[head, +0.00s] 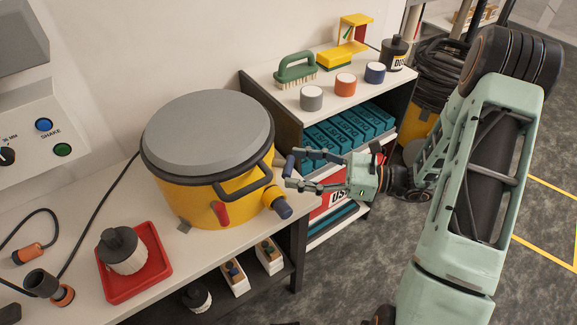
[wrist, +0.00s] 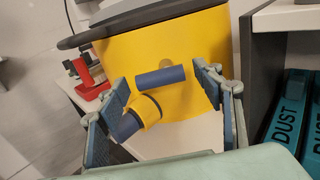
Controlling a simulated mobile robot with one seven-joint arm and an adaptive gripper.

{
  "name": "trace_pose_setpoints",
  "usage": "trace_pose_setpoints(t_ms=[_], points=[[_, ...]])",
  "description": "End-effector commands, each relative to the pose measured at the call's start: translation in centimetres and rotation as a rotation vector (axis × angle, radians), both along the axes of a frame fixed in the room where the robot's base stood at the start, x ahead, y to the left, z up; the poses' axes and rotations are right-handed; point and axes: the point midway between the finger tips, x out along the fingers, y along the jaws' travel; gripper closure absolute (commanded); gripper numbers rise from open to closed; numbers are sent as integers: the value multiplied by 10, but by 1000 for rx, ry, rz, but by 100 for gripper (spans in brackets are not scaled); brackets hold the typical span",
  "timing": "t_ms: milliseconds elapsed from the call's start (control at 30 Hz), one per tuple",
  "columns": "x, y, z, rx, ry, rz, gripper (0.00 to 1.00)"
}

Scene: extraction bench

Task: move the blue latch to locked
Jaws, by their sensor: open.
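A yellow drum (head: 195,204) with a grey lid (head: 208,122) stands on the white bench. The blue latch (wrist: 160,77) is a short bar on the drum's side, by a small brass-coloured pivot (wrist: 166,63). It lies roughly level across the wrist view. In the head view the blue latch (head: 290,165) is small and dark between my fingers. My gripper (head: 293,169) reaches in from the right. In the wrist view my gripper (wrist: 160,82) is open, with one finger off each end of the latch; I see no clear contact.
A yellow spout with a blue end (wrist: 130,122) juts out just below the latch, near the left finger. The drum has a black handle (head: 243,192) and a red lever (head: 221,213). A shelf unit (head: 270,104) stands close behind; a red tray (head: 158,262) lies left.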

Motion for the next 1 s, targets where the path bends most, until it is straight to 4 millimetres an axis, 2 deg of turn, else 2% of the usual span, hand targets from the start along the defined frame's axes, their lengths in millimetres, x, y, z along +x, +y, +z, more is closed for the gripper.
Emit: trace_pose_setpoints(t_ms=[33, 200, 533, 900, 1000], points=[[1, 9, 0, 0, 0, 3, 39], [4, 23, 0, -1, -1, 1, 39], [5, 27, 0, -2, -1, 0, 39], [5, 27, 0, -2, 0, 0, 79], [5, 27, 0, -2, 1, 0, 82]])
